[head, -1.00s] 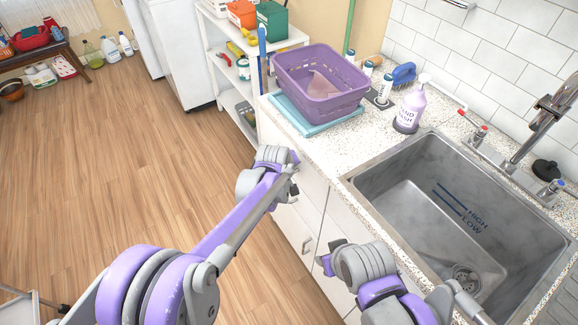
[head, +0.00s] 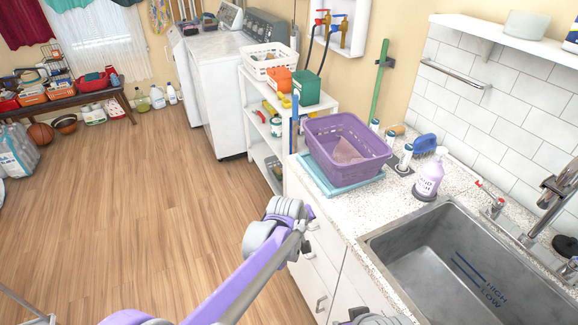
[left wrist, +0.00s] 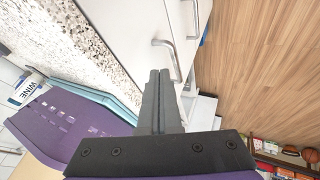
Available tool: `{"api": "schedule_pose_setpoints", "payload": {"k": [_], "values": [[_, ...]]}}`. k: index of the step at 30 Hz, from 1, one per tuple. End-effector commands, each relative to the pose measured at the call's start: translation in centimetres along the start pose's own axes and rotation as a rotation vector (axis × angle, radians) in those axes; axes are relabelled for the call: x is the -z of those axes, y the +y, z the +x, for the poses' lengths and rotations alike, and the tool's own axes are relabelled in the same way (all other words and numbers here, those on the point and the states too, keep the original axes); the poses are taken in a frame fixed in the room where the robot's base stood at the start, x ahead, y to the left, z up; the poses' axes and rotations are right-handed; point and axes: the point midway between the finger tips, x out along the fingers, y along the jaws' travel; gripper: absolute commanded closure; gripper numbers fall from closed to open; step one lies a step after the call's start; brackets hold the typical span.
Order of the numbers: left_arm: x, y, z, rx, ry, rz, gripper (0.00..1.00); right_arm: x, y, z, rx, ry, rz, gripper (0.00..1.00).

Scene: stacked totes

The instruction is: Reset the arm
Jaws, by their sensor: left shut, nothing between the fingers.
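My left arm (head: 245,283) reaches up from the bottom of the head view. Its wrist is in front of the white cabinet fronts, below the counter edge, and hides the fingers there. In the left wrist view my left gripper (left wrist: 157,90) has its two grey fingers together with nothing between them, over the cabinet front. Only a small piece of my right arm (head: 375,318) shows at the bottom edge of the head view, and its fingers are out of sight.
A soap bottle (head: 430,178) stands beside the metal sink (head: 425,265). Cabinet handles (head: 320,302) stick out near my left arm. The wooden floor (head: 130,220) at left is clear.

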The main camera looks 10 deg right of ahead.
Motion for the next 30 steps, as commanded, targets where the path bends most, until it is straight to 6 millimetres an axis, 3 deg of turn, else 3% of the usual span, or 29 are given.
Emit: {"api": "schedule_pose_setpoints", "payload": {"k": [4,7,11,16,20,24,30], "values": [[0.1,-0.4,-0.4,0.004,0.001,0.002,1.00,0.0,0.0,0.0,0.000,0.000,0.000,0.56],[0.5,-2.0,-2.4,0.022,0.006,0.011,1.00,0.1,0.0,-0.1,0.000,0.001,0.000,0.56],[0.9,-6.0,-7.5,0.068,0.015,0.042,1.00,0.3,0.0,-0.4,0.000,0.003,0.000,0.56],[-0.5,-12.5,-15.0,0.143,0.020,0.096,1.00,0.7,0.0,-0.9,0.000,0.005,0.000,0.56],[-3.1,-17.1,-20.0,0.200,0.016,0.136,1.00,1.0,0.0,-1.2,0.000,0.007,0.000,0.56],[-6.9,-21.7,-24.4,0.259,0.006,0.176,1.00,1.4,0.0,-1.6,0.000,0.010,0.000,0.56],[-12.8,-26.8,-28.1,0.327,-0.014,0.224,1.00,1.7,0.0,-2.0,0.000,0.013,0.000,0.56]]}}
